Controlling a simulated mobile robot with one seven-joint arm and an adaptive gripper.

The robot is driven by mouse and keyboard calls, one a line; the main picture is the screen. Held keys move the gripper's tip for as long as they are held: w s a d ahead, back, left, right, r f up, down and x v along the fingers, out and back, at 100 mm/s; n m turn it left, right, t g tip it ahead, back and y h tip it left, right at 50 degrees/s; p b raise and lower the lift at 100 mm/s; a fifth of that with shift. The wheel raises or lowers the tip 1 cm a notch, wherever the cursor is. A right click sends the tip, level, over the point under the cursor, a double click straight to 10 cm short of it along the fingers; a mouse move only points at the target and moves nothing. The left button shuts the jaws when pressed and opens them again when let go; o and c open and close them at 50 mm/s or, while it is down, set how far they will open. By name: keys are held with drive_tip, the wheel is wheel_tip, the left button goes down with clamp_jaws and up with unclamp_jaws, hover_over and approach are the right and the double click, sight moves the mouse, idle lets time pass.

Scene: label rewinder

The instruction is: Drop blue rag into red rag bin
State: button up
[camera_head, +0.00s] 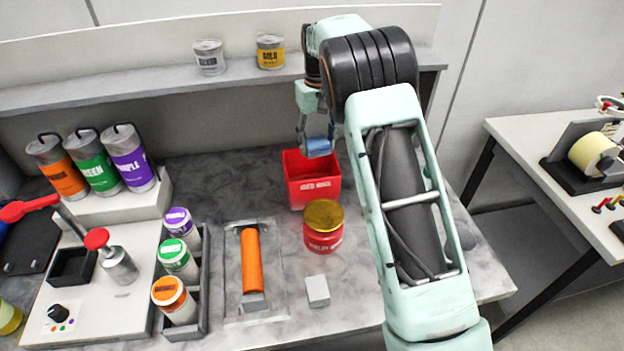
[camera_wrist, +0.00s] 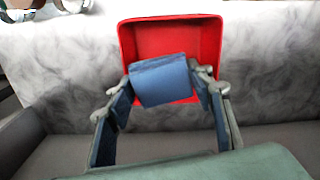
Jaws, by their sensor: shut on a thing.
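The blue rag (camera_head: 319,147) is held in my gripper (camera_head: 318,139) at the back of the bench in the head view. In the wrist view the blue rag (camera_wrist: 160,82) is a folded block between the two fingertips of my gripper (camera_wrist: 165,82), which is shut on it. The red rag bin (camera_head: 313,188) stands on the bench with a pale label on its front. The rag is above the bin's far part in the head view. In the wrist view the red rag bin (camera_wrist: 170,20) is open and empty where visible, and the rag covers part of its near side.
A red jar with a gold lid (camera_head: 324,228) stands just in front of the bin. A light grey block (camera_head: 317,290) and an orange roll (camera_head: 251,262) lie nearer. A rack (camera_head: 203,290) holds several jars at left. A shelf (camera_head: 230,85) with two cans runs behind.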

sight(317, 156)
drive_tip(key=shift+f+b, duration=0.95)
drive_tip(key=shift+f, duration=1.4)
drive_tip(key=o, duration=1.1)
drive_tip(key=shift+r, duration=0.1)
wheel_tip(317, 156, up, 12)
drive_tip(key=shift+f, duration=0.1)
